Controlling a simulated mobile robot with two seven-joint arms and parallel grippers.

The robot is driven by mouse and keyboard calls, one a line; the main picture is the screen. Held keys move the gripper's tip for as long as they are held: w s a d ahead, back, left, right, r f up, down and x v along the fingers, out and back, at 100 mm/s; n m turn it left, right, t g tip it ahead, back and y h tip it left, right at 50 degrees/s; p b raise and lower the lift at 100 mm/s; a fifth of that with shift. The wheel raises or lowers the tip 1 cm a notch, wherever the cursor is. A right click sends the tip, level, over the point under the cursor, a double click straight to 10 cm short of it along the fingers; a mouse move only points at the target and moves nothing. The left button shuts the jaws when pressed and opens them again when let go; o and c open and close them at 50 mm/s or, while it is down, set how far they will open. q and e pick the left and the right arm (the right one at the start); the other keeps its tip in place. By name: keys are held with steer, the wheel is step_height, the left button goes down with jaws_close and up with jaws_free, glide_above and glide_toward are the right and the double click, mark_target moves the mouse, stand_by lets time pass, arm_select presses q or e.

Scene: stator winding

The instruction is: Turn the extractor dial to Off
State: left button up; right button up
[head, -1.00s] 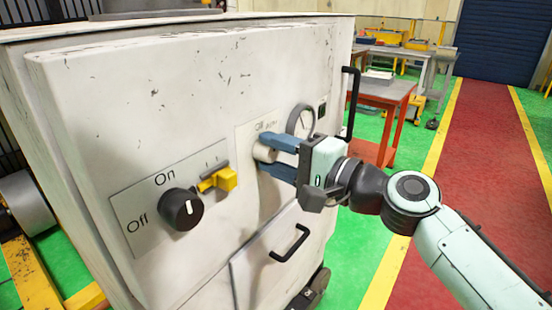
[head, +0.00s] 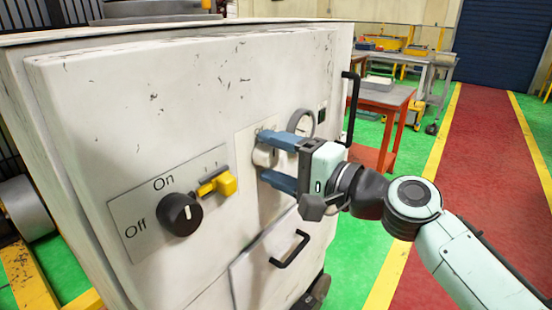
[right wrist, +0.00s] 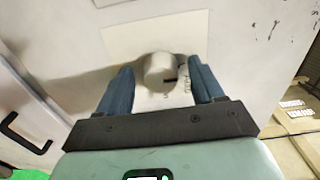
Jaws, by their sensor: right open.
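A pale round dial (head: 263,157) sits on a light plate on the cabinet front; it also shows in the right wrist view (right wrist: 160,73). Lettering is printed beside it, too small to read surely. A dark mark shows on the dial's right side in the right wrist view. My right gripper (head: 267,157) is open, with one blue finger on each side of this dial and gaps visible between. A black dial (head: 180,214) with a white mark sits at the left on a plate lettered On and Off. My left gripper is not in view.
A yellow lever (head: 217,184) sits right of the black dial. A round gauge (head: 301,122) is beyond the right gripper. A black handle (head: 290,249) is below, and another (head: 350,104) on the cabinet's right edge. A red table (head: 388,98) stands behind.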

steer(key=shift+d, duration=0.1)
steer(key=shift+s+d, duration=0.25)
steer(key=shift+d, duration=0.05)
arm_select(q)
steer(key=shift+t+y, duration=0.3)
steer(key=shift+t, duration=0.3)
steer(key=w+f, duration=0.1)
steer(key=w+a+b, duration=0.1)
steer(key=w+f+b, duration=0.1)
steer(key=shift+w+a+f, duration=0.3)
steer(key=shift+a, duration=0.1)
arm_select(e)
steer(key=v, duration=1.2)
steer(key=shift+s+d, duration=0.15)
steer(key=shift+d, duration=0.05)
